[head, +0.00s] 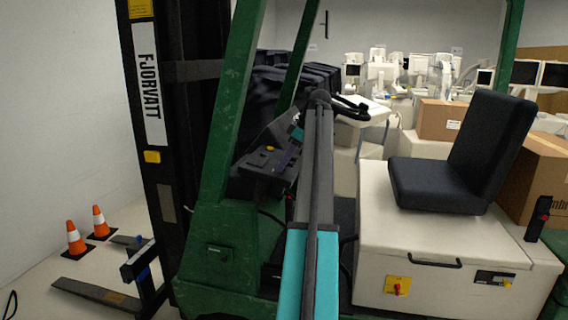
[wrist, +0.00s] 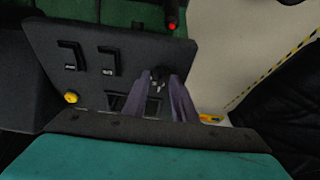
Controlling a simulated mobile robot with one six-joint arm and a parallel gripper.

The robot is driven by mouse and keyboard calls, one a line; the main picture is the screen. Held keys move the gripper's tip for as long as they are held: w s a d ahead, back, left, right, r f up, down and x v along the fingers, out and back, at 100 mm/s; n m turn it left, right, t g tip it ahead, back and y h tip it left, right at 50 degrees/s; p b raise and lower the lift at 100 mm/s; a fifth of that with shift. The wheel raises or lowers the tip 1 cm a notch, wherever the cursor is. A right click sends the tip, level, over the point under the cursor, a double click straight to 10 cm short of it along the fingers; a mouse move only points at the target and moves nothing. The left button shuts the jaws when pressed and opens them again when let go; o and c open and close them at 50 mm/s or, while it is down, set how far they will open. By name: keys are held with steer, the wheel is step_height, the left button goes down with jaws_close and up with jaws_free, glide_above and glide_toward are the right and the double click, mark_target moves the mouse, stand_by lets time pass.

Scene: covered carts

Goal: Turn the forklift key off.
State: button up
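The forklift's dark dashboard panel (wrist: 100,45) fills the middle of the wrist view; in the head view, the panel (head: 255,165) sits behind the green front post. A small key (wrist: 155,84) stands in a dark round switch near the panel's right edge. My gripper (wrist: 158,82) has two purple fingers, spread apart with a gap between them. Their tips reach the panel on either side of the key, and I see no contact with it. In the head view, my gripper (head: 285,158) is at the panel, partly hidden by my arm. The key cannot be made out there.
Two black levers (wrist: 90,57) and a yellow button (wrist: 71,97) are on the panel, left of the fingers. A red-tipped lever (wrist: 172,18) is just above. The seat (head: 460,160) and steering wheel (head: 345,104) are right of my arm. Orange cones (head: 74,238) stand left.

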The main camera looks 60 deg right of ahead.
steer(key=shift+v, duration=0.85)
steer(key=p+v, duration=0.7)
steer(key=v, duration=0.5)
steer(key=shift+a, duration=0.1)
stand_by(0.4)
